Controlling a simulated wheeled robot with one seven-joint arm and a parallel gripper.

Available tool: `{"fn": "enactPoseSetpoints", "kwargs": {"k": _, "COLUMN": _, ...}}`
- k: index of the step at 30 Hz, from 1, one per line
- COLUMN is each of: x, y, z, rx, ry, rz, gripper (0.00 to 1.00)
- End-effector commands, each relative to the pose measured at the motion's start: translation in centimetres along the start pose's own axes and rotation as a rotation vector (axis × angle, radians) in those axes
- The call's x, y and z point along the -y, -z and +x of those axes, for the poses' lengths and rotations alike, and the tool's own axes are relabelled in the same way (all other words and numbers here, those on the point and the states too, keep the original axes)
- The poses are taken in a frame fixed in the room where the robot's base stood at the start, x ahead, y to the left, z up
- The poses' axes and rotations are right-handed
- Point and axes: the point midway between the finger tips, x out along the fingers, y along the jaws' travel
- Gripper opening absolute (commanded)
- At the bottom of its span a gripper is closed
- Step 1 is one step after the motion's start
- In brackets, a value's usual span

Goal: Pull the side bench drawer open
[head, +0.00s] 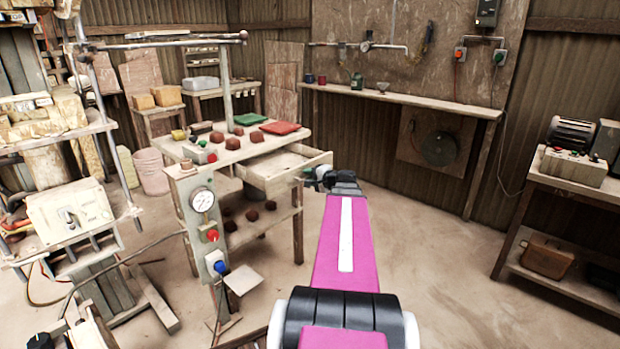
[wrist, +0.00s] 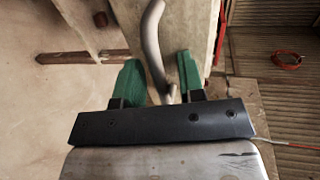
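The side bench (head: 228,150) stands left of centre in the head view. Its wooden drawer (head: 284,163) sticks out toward the right, and its inside shows from above. My gripper (head: 312,176) is at the drawer's front face. In the wrist view, a curved metal handle (wrist: 153,42) passes between the two green fingers of my gripper (wrist: 162,72). The fingers stand apart with a gap beside the handle, so my gripper is open around it. The handle's lower end is partly hidden by the dark gripper body.
Red-brown lumps, a green tile and a red tile (head: 280,127) lie on the bench top. A post with a gauge (head: 202,200) stands at its front corner. A workbench (head: 562,180) is at the far right. The floor between is clear.

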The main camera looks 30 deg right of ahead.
Motion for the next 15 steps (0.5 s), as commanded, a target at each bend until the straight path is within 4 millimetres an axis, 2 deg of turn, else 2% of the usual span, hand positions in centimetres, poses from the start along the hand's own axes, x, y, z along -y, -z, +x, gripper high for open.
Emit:
{"fn": "enactPoseSetpoints", "kwargs": {"k": 8, "x": 0.0, "y": 0.0, "z": -0.5, "rx": -0.002, "ry": 0.001, "rz": 0.001, "gripper": 0.36}}
{"fn": "enactPoseSetpoints", "kwargs": {"k": 11, "x": 0.0, "y": 0.0, "z": -1.6, "rx": -0.003, "ry": 0.001, "rz": 0.001, "gripper": 0.36}}
{"fn": "enactPoseSetpoints", "kwargs": {"k": 15, "x": 0.0, "y": -0.1, "z": -4.1, "rx": -0.004, "ry": 0.001, "rz": 0.001, "gripper": 0.36}}
